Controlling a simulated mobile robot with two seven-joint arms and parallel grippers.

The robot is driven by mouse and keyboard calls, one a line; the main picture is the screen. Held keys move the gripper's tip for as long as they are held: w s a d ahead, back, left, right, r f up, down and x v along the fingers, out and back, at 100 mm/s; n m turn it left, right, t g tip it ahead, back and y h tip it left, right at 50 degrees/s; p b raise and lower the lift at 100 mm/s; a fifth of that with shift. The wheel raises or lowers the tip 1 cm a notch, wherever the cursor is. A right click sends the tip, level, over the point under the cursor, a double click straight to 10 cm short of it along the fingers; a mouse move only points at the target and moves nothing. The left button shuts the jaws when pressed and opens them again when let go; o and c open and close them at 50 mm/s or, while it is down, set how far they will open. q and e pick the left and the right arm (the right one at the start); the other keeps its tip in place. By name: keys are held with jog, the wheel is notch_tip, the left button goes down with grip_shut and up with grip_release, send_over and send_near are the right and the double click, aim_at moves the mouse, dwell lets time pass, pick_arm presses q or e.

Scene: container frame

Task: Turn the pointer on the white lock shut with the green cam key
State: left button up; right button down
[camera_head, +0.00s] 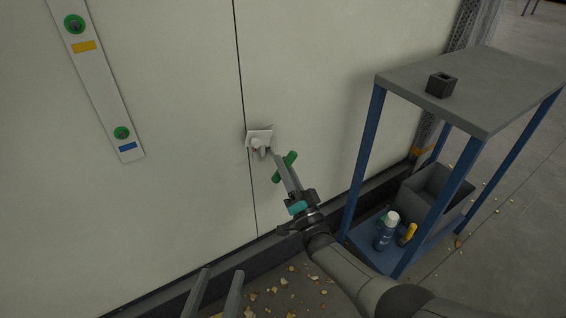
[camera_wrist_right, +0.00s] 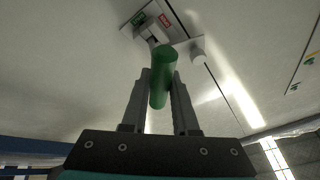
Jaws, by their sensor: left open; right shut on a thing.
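The white lock (camera_head: 259,136) is fixed to the pale wall panel, by a vertical seam. The right wrist view shows its plate (camera_wrist_right: 183,43) with a green label (camera_wrist_right: 138,18), a red label (camera_wrist_right: 165,19) and a round white knob (camera_wrist_right: 198,52). Which way the pointer faces is unclear. My right gripper (camera_head: 286,173) is shut on the green cam key (camera_head: 290,158), just below right of the lock. The key's green handle (camera_wrist_right: 164,75) lies between the fingers and hides part of the lock. I cannot tell whether the key touches it. My left gripper (camera_head: 214,292) is open and empty at the bottom edge.
A white strip (camera_head: 104,90) with round green pieces and yellow and blue labels is on the wall at left. A blue-legged shelf (camera_head: 490,75) stands at right with a dark block (camera_head: 441,85) on top, and a grey bin (camera_head: 425,195) and spray can (camera_head: 386,232) below.

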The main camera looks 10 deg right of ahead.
jog(key=shift+s+d+r+p, duration=0.1)
jog(key=shift+s+d+p, duration=0.1)
jog(key=shift+s+p, duration=0.3)
jog(key=shift+s+d+p, duration=0.2)
jog(key=shift+s+d, duration=0.05)
jog(key=shift+s, duration=0.4)
jog(key=shift+s+d+r+p, duration=0.1)
jog(key=shift+s+d+p, duration=0.1)
jog(key=shift+s+p, duration=0.3)
jog(key=shift+s+d+f+p, duration=0.1)
jog(key=shift+s+d+p, duration=0.15)
jog(key=shift+s, duration=0.4)
jog(key=shift+s+d+p, duration=0.15)
jog(key=shift+s+p, duration=0.05)
jog(key=shift+s, duration=0.4)
jog(key=c, duration=1.2)
grip_release()
grip_shut()
jog(key=shift+s, duration=0.1)
jog(key=s+d+p, duration=0.2)
jog(key=s+p, duration=0.1)
jog(key=s, duration=0.4)
jog(key=shift+s+d, duration=0.15)
jog(key=shift+d, duration=0.2)
